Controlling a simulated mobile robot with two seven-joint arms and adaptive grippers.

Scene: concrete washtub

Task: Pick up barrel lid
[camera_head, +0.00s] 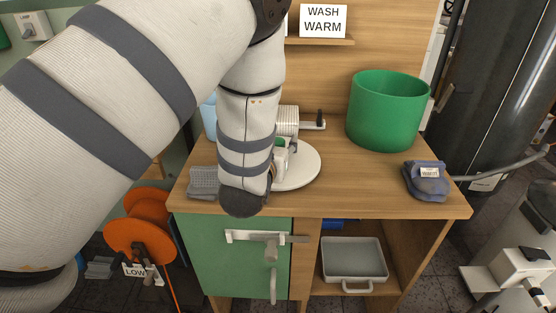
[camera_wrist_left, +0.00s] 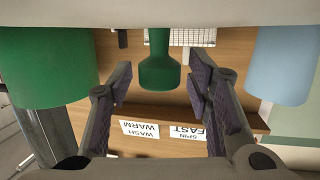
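The barrel lid (camera_head: 304,172) is a flat white disc lying on the wooden bench top, partly hidden behind my left arm. In the left wrist view, which is upside down, its pale surface (camera_wrist_left: 220,12) fills the top edge. A green knob (camera_wrist_left: 160,68) stands out from it. My left gripper (camera_wrist_left: 160,82) is open, with a finger on each side of the knob and a visible gap to both. In the head view my left forearm covers most of this gripper. My right gripper is not in view.
A green tub (camera_head: 388,112) stands at the back right of the bench. A folded blue cloth (camera_head: 427,180) lies at the right, and a grey grid-like item (camera_head: 204,183) at the left. A light blue container (camera_wrist_left: 283,65) is beside the knob. A grey tray (camera_head: 354,262) sits on the lower shelf.

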